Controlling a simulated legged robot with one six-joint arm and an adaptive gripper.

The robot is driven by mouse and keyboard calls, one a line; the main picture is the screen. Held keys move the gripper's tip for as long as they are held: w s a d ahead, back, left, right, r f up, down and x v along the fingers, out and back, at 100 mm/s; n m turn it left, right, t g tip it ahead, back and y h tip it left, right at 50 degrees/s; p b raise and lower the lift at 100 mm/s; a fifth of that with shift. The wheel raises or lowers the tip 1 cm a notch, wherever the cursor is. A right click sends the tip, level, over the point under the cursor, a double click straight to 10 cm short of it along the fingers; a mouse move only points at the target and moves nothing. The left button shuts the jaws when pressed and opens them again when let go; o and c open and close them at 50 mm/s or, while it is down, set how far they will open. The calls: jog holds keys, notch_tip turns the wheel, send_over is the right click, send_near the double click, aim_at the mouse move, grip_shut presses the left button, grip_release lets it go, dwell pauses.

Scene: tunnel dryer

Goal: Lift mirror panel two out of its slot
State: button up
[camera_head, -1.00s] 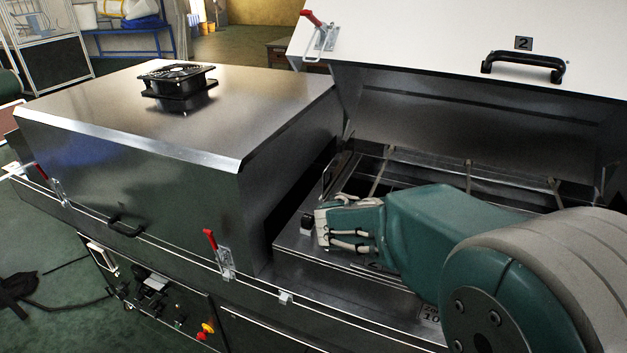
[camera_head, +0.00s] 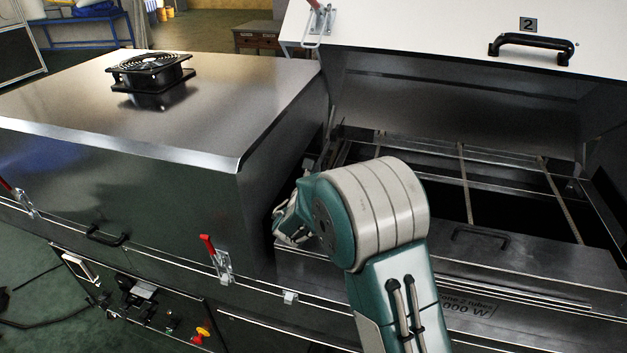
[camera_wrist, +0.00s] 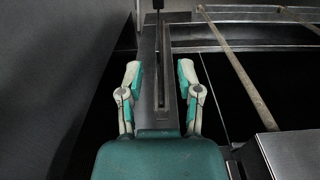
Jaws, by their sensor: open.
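In the wrist view, my gripper (camera_wrist: 160,73) is open, with one finger on each side of a narrow metal strip. A thin dark edge, which looks like mirror panel two (camera_wrist: 161,62) seen edge-on, runs along this strip between the fingers. I cannot tell whether the fingers touch it. In the head view my gripper (camera_head: 290,218) is at the left end of the open dryer bay, partly hidden by my wrist. My arm hides the slot there.
The lid marked 2 (camera_head: 450,50) stands open behind the bay. Thin tubes (camera_head: 465,185) cross the dark opening. A plate with a black handle (camera_head: 545,265) lies right of my arm. The closed hood with a fan (camera_head: 215,105) stands close on the left.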

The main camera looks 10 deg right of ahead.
aim_at(324, 158)
jog(key=x, duration=0.6)
jog(key=shift+w+a, duration=0.15)
jog(key=shift+w, duration=0.2)
jog(key=shift+w+d, duration=0.35)
jog(key=shift+w, duration=0.15)
jog(key=c, duration=0.6)
grip_shut()
